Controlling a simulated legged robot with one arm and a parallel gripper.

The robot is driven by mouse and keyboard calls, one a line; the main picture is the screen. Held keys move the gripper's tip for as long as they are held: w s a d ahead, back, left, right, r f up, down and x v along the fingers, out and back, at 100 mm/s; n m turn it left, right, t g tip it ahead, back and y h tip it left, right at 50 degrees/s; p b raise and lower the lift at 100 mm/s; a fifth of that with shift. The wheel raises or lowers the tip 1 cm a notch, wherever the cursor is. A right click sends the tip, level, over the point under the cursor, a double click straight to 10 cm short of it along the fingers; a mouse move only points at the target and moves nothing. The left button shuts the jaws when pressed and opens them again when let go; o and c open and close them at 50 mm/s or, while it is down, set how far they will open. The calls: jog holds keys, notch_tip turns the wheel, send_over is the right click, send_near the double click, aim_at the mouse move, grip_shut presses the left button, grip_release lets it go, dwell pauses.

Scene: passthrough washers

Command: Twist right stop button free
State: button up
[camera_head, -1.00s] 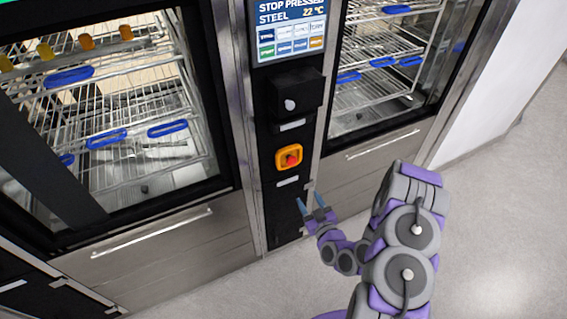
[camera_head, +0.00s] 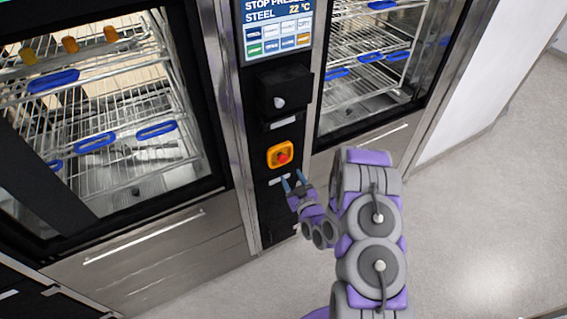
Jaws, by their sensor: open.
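The screen (camera_head: 278,30) above reads "STOP PRESSED", partly cut off at the top edge, with "STEEL 22 °C". My gripper (camera_head: 293,181) is open and empty, its two bluish fingertips pointing up just below the yellow housing. The fingertips look apart from the button; their distance from the panel is hard to tell.
A black box with a light knob (camera_head: 279,102) juts out above the button. Glass doors showing wire racks flank the column, the left one (camera_head: 110,120) and the right one (camera_head: 370,60). Grey floor (camera_head: 480,220) is clear at right.

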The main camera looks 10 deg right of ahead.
aim_at(284, 161)
jog(key=w, duration=0.3)
jog(key=w+a+b, duration=0.1)
jog(key=w, duration=0.4)
jog(key=shift+w+a+b, duration=0.25)
jog(key=shift+w+b, duration=0.05)
jog(key=shift+d, duration=0.1)
jog(key=shift+c, duration=0.7)
jog(key=c, duration=0.6)
jog(key=shift+c, duration=0.2)
